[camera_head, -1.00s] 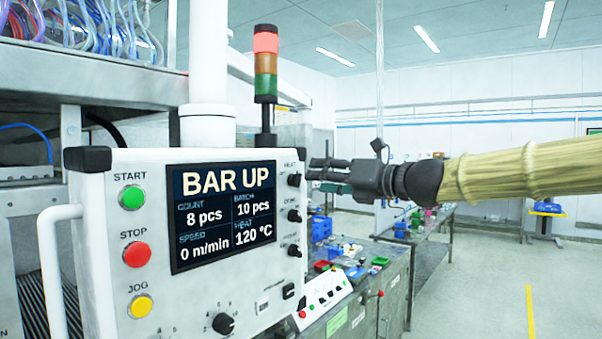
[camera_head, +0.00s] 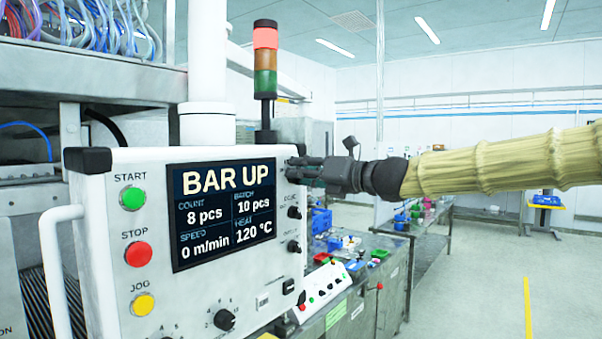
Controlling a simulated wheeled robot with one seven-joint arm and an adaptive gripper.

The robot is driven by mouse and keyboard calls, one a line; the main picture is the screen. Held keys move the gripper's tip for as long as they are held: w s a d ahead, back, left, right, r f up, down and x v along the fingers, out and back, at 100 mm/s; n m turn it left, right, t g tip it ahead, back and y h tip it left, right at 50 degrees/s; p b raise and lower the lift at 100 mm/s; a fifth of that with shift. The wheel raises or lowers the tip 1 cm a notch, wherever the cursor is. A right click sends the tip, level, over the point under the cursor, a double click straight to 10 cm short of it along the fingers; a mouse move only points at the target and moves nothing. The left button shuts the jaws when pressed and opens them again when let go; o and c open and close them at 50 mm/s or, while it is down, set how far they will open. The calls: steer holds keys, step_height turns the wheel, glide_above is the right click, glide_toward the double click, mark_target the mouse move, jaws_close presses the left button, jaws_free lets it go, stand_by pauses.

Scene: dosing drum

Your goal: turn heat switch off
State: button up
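The white control panel (camera_head: 150,240) fills the left of the view. Its display (camera_head: 222,215) reads BAR UP, with count 8 pcs, batch 10 pcs, speed 0 m/min and heat 120 °C. My gripper (camera_head: 292,172) is at the panel's upper right edge, over the place of the heat switch, the top one in a column of black knobs. The fingers hide that switch and its label, so its setting cannot be seen. The fingertips look close to or touching the panel face; whether they are closed around the switch cannot be told.
Below the gripper are two more black knobs, a middle one (camera_head: 294,212) and a lower one (camera_head: 293,247). Green start (camera_head: 132,198), red stop (camera_head: 138,254) and yellow jog (camera_head: 143,304) buttons are on the left. A signal tower (camera_head: 265,75) shows bright red. Floor at right is clear.

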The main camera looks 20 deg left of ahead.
steer(key=shift+c, duration=1.2)
steer(key=shift+f+b, duration=0.1)
steer(key=shift+b, duration=0.2)
steer(key=shift+s+a+f+n+b, duration=0.1)
steer(key=shift+s+n+b, duration=0.1)
steer(key=shift+n+b, duration=1.5)
steer(key=shift+s+a+r+n+b, duration=0.1)
steer(key=shift+s+n+b, duration=0.15)
steer(key=shift+n+b, duration=1.5)
steer(key=shift+s+a+f+n+b, duration=0.15)
steer(key=shift+n+b, duration=0.75)
steer(key=shift+n, duration=1.55)
